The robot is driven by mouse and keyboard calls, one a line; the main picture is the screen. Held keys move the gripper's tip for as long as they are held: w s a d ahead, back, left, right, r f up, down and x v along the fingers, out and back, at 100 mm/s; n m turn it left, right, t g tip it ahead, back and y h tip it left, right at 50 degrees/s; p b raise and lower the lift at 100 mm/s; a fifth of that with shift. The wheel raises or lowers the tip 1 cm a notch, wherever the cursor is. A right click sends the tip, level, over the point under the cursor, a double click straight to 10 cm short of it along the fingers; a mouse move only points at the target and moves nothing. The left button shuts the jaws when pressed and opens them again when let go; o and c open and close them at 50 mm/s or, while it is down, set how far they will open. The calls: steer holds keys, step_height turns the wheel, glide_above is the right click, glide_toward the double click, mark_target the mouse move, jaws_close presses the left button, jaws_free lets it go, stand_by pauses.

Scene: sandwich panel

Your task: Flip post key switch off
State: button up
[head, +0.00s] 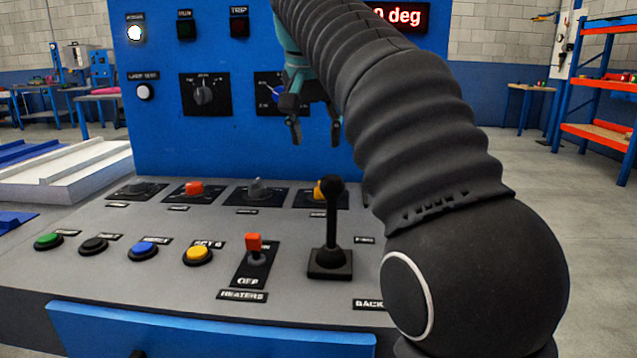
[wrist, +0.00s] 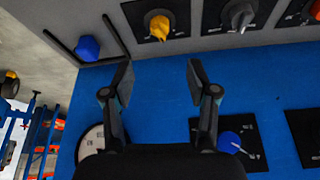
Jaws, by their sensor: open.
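No label that I can read says post key, so I cannot tell which control it is. A blue knob (wrist: 230,143) on a black plate sits on the upright blue panel in the wrist view; in the head view the blue knob (head: 276,92) is partly hidden by my gripper. A dark rotary switch (head: 203,95) is left of it. On the sloped desk, a yellow knob (wrist: 159,26) and a grey knob (wrist: 240,17) show in the wrist view. My gripper (head: 316,130) is open and empty before the panel, fingers apart (wrist: 160,80) and touching no knob that I can see.
A black lever (head: 331,225) stands upright on the desk. Left of it are a red-handled heaters switch (head: 254,246) and several round buttons. A blue knob (wrist: 88,47) sits within a dark bracket in the wrist view. My arm hides the panel's right side.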

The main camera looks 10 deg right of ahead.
steer(key=b+x, duration=0.4)
steer(key=x, duration=0.8)
steer(key=shift+d+f, duration=0.1)
steer(key=shift+f, duration=0.2)
steer(key=shift+c, duration=0.2)
jaws_close()
